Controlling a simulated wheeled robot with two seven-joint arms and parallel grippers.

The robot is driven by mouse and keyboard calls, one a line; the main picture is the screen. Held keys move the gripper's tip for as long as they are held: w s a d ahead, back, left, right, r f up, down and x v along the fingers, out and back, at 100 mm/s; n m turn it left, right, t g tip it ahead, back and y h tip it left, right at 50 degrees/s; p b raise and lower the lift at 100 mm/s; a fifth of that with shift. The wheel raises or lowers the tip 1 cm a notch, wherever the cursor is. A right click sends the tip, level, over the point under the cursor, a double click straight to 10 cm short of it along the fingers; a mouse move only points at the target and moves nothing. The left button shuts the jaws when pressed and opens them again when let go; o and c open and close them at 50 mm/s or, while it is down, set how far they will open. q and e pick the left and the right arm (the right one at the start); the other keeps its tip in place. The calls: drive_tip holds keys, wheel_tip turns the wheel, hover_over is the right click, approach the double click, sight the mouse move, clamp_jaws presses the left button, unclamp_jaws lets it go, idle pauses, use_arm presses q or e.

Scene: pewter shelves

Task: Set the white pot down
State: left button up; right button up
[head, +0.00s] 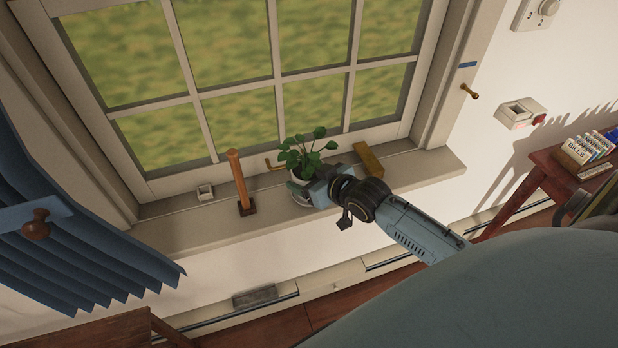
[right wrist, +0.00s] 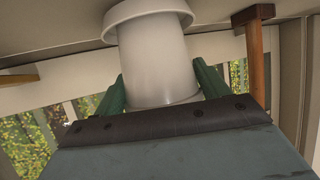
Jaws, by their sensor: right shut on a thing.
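The white pot (right wrist: 155,62) is between the two green fingers of my right gripper (right wrist: 158,88), which is shut on it in the right wrist view. In the head view a leafy green plant (head: 303,155) grows from the pot, over the windowsill. A wider white saucer (right wrist: 147,14) shows at the pot's base in the wrist view, where the sill is at the top. The pot's base appears to be at the saucer, but I cannot tell whether it bears on it. The gripper hides part of the pot in the head view. My left gripper is not in view.
A brass-coloured block (head: 368,158) lies to the right. The window is close behind. The sill's right end is bare.

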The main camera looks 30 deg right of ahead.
drive_tip(key=shift+w+r, duration=0.1)
drive_tip(key=shift+f, duration=0.2)
drive_tip(key=o, duration=1.6)
drive_tip(key=shift+f, duration=0.1)
drive_tip(key=shift+c, duration=0.2)
drive_tip(key=shift+s+r, duration=0.3)
drive_tip(key=shift+s, duration=0.1)
drive_tip(key=p+v, duration=0.1)
drive_tip(key=v, duration=1)
drive_tip(key=shift+s+p, duration=0.2)
drive_tip(key=shift+p, duration=0.1)
drive_tip(key=shift+d, duration=0.1)
